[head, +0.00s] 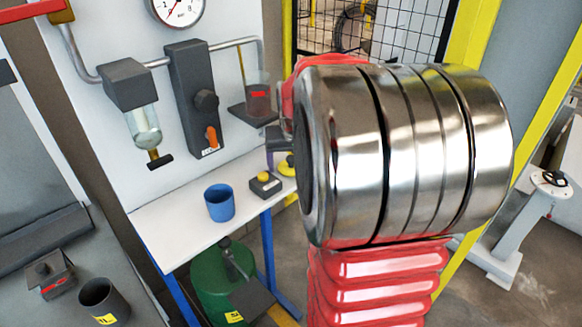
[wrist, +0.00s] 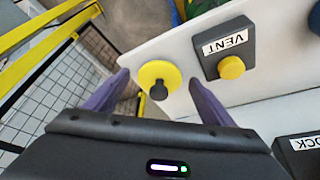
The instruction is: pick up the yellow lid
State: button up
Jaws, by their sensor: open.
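The yellow lid (wrist: 172,72) is a round disc with a dark knob, lying on the white table near its edge in the wrist view. In the head view a small part of the lid (head: 286,166) shows at the table's right end, the rest hidden behind my arm. My gripper (wrist: 157,80) is open, with its two purple fingers on either side of the lid in the wrist picture. Nothing is held between them. I cannot tell how far above the lid the fingertips are.
A dark box marked VENT with a yellow button (wrist: 231,67) sits right beside the lid. A blue cup (head: 219,204) stands farther left on the white table (head: 170,222). A yellow-framed mesh fence (wrist: 62,75) is beyond the table edge.

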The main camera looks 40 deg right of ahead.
jog(key=shift+c, duration=0.4)
jog(key=c, duration=1.1)
